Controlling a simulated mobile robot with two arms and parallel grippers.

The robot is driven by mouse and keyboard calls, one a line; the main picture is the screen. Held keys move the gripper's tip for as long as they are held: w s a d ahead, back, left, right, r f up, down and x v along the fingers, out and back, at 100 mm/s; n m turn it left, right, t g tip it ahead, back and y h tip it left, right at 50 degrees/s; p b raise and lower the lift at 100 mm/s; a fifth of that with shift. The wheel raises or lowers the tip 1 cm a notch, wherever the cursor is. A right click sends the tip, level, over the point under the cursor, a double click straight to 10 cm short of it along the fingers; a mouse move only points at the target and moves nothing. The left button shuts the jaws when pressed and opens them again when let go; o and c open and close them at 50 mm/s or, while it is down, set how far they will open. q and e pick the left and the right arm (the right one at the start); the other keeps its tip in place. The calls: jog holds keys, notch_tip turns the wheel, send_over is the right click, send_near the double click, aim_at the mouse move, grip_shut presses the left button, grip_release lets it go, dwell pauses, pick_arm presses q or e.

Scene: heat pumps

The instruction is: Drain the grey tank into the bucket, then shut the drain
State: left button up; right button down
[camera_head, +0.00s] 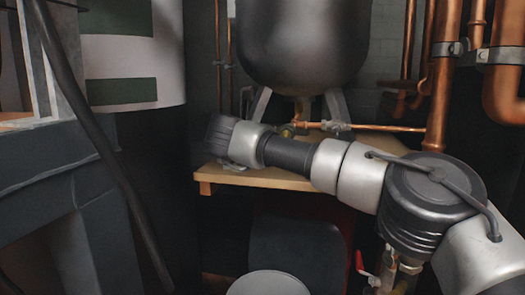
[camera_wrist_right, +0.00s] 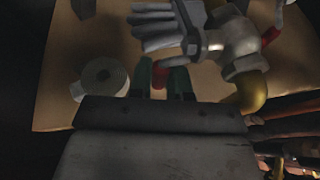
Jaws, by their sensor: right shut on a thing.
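The grey tank (camera_head: 302,42) stands on legs above a wooden shelf (camera_head: 262,181) in the head view. Metal valve fittings (camera_head: 288,131) sit under it, partly behind my right arm. In the right wrist view, a pale metal valve (camera_wrist_right: 235,42) joins a brass elbow (camera_wrist_right: 252,92). My right gripper (camera_wrist_right: 162,75) has its fingers close together around a small red piece (camera_wrist_right: 160,70), which looks like a handle. In the head view my arm hides these fingertips. I cannot identify the bucket with certainty or see whether liquid flows. My left gripper is not in view.
A whitish roll (camera_wrist_right: 101,78) and a grey glove-like object (camera_wrist_right: 165,27) lie on the shelf near my right gripper. Copper pipes (camera_head: 443,95) rise at the right. A red-handled valve (camera_head: 364,268) is at lower right. A white-and-green cylinder (camera_head: 133,55) stands at left.

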jog(key=c, duration=1.1)
grip_release()
jog(key=shift+s+a+r, duration=0.1)
jog(key=shift+s+a, duration=0.1)
jog(key=shift+s, duration=0.05)
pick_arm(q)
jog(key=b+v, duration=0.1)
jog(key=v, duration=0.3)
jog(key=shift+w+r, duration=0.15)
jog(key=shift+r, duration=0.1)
pick_arm(e)
jog(key=v, duration=1)
jog(key=shift+r, duration=0.1)
